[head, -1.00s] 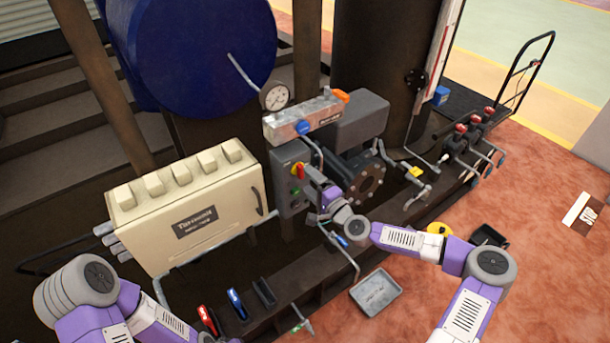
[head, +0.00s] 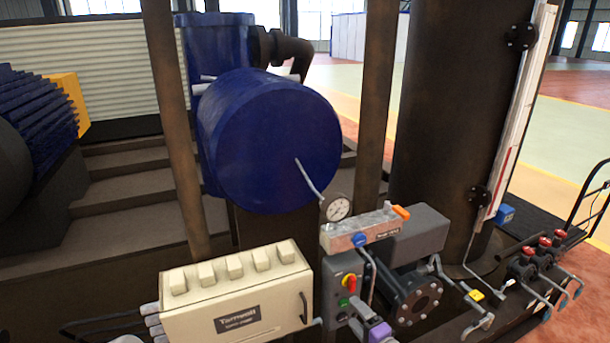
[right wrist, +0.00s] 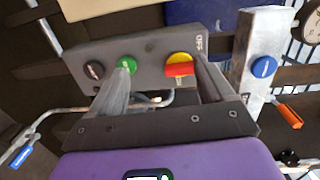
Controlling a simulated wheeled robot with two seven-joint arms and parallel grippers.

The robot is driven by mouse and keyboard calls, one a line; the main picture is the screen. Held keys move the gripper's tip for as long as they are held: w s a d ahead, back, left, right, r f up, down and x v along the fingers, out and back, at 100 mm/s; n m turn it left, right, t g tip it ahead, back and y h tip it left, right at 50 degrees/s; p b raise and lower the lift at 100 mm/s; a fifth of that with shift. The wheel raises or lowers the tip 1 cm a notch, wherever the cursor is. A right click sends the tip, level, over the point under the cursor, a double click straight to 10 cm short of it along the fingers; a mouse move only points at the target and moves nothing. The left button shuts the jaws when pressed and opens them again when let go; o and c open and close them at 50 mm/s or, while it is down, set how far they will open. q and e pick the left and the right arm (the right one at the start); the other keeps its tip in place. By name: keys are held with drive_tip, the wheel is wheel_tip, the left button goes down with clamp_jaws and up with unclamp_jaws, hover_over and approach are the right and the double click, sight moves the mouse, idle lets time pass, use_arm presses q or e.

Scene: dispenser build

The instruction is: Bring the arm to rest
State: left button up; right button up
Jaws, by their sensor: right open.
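My right gripper (head: 362,293) is at the bottom of the head view, in front of the grey control box (head: 335,271). In the right wrist view the same gripper (right wrist: 163,78) is open, with nothing between its fingers. The box carries a red and yellow rotary switch (right wrist: 180,66), a green button (right wrist: 127,65) and a black knob (right wrist: 95,69). The left finger overlaps the green button's edge and the right finger stands beside the switch; I cannot tell whether either touches. My left gripper is not in view.
A cream cabinet (head: 237,296) stands left of the control box. A metal block (head: 362,229) with a blue knob and an orange lever (head: 401,212) is just above it, with a gauge (head: 338,207). A flanged pipe (head: 417,299) and several red-handled valves (head: 545,252) are to the right.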

drive_tip(key=s+a+f+n+g+y+p, duration=0.25)
drive_tip(key=s+a+f+n+g, duration=0.5)
drive_tip(key=s+a+f, duration=0.65)
drive_tip(key=s+d+f+n+g+h+p, duration=0.1)
drive_tip(key=s+d+f+g+h, duration=0.1)
drive_tip(key=s, duration=0.6)
drive_tip(key=s+d+f+n+g+h+p, duration=0.2)
drive_tip(key=s+d+f+g+h, duration=0.1)
drive_tip(key=s, duration=0.4)
drive_tip(key=d+g, duration=0.1)
drive_tip(key=g, duration=0.1)
drive_tip(key=shift+s+g, duration=0.35)
drive_tip(key=shift+s, duration=0.05)
